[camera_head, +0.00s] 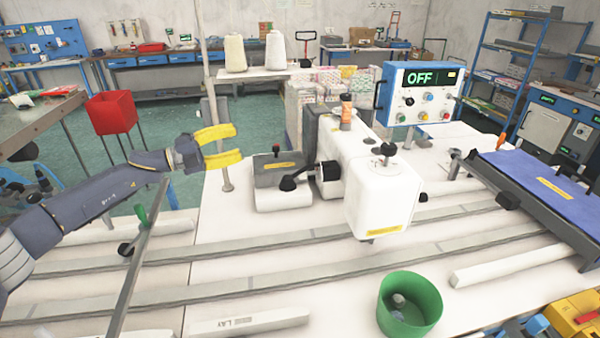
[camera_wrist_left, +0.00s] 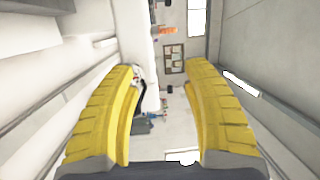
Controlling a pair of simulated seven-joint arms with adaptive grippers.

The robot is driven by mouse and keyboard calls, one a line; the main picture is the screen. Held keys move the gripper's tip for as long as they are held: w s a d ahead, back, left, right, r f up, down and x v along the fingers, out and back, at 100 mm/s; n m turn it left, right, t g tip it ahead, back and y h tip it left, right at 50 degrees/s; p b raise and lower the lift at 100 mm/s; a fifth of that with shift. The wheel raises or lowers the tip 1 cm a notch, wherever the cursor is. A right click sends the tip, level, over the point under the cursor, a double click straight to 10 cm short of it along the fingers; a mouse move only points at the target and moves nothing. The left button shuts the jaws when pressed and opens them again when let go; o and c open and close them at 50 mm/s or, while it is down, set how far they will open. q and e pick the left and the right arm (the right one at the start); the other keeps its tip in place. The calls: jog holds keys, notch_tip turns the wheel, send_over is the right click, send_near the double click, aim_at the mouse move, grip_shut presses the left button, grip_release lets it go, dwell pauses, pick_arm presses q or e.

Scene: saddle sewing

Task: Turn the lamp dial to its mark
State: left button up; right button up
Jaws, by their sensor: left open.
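My left gripper (camera_head: 236,144) is open and empty, held above the bench left of the white sewing machine (camera_head: 385,190). In the left wrist view its two yellow fingers (camera_wrist_left: 162,80) stand wide apart with nothing between them. Another black knob (camera_head: 388,149) sits on top of the machine head. A blue-framed panel (camera_head: 418,92) reads "OFF" and carries several small coloured knobs. I cannot tell which knob is the lamp dial, and no mark is readable.
Thread cones (camera_head: 275,50) stand behind the machine. A green bin (camera_head: 410,303) is at the front, and a blue padded board (camera_head: 545,185) is at the right. Long rails (camera_head: 290,265) cross the bench. A green-handled lever (camera_head: 140,215) stands near my left arm.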

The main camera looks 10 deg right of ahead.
aim_at(303, 174)
pick_arm(q)
jog(key=s+d+f+n+g, duration=0.1)
jog(key=s+d+f+g, duration=0.3)
jog(key=s+d+f, duration=0.3)
jog(key=d, duration=0.7)
jog(key=d+f, duration=0.1)
jog(key=d, duration=0.3)
jog(key=shift+w, duration=0.15)
jog(key=shift+c, duration=0.4)
grip_shut()
